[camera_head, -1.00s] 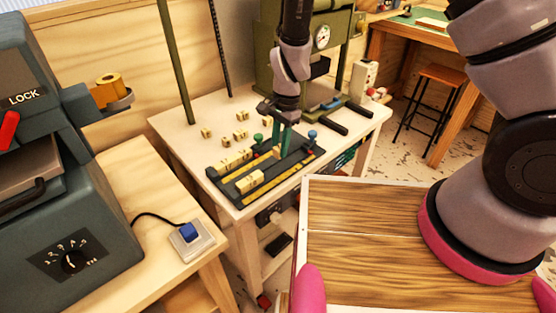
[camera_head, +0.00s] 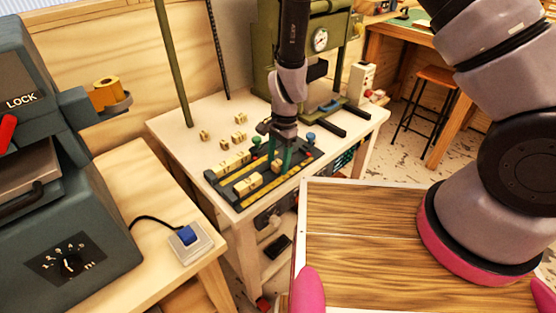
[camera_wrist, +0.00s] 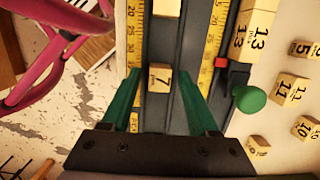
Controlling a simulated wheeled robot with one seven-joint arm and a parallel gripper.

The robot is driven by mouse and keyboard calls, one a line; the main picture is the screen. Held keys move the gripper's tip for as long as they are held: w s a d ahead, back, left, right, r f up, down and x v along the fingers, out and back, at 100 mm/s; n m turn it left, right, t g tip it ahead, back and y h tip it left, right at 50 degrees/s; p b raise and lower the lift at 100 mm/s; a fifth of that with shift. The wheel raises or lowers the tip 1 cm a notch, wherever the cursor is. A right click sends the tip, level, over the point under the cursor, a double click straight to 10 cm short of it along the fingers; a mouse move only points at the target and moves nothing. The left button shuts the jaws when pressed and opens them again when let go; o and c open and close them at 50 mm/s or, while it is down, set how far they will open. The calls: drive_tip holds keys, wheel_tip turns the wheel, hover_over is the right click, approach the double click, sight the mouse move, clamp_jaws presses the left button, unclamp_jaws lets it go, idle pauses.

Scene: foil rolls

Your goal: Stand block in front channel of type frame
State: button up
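The dark type frame (camera_head: 226,193) lies on the white table, with yellow rulers along its channels. A small wooden block marked 7 (camera_wrist: 159,78) is in the front channel between two rulers, between the green fingers of my gripper (camera_wrist: 159,72); it also shows in the head view (camera_head: 278,163). Narrow gaps show on both sides of the block, so my gripper appears open around it. In the head view my gripper (camera_head: 283,161) is low over the frame's right half. More blocks (camera_head: 248,184) stand in the front channel, further left. The block's lower part is hard to see.
A row of blocks (camera_head: 232,164) fills part of the back channel; some are marked 13 in the wrist view (camera_wrist: 250,32). A green knob (camera_wrist: 249,98) sits close by the right finger. Several loose blocks (camera_head: 239,136) lie behind the frame. A green press (camera_head: 335,50) stands behind right.

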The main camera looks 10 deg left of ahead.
wheel_tip(320, 180, up, 12)
drive_tip(key=w+d, duration=0.1)
drive_tip(key=shift+w+d, duration=0.15)
idle(0.4)
drive_tip(key=w+d+r+n+t+y, duration=0.1)
drive_tip(key=d+r, duration=0.4)
drive_tip(key=r, duration=0.3)
drive_tip(key=w+d+r+t+y, duration=0.1)
drive_tip(key=d+r, duration=0.3)
drive_tip(key=r, duration=0.3)
drive_tip(key=w+d+r+n+t+y, duration=0.1)
drive_tip(key=w+d+r, duration=0.1)
drive_tip(key=d+r, duration=0.45)
drive_tip(key=s+d+r+n+t+h, duration=0.2)
drive_tip(key=s+d+r+t, duration=0.3)
drive_tip(key=s+d+r, duration=0.5)
drive_tip(key=d+r, duration=0.3)
drive_tip(key=d, duration=0.1)
drive_tip(key=shift+s+d+r+t, duration=0.15)
drive_tip(key=shift+s+r+t, duration=0.15)
drive_tip(key=shift+s, duration=0.1)
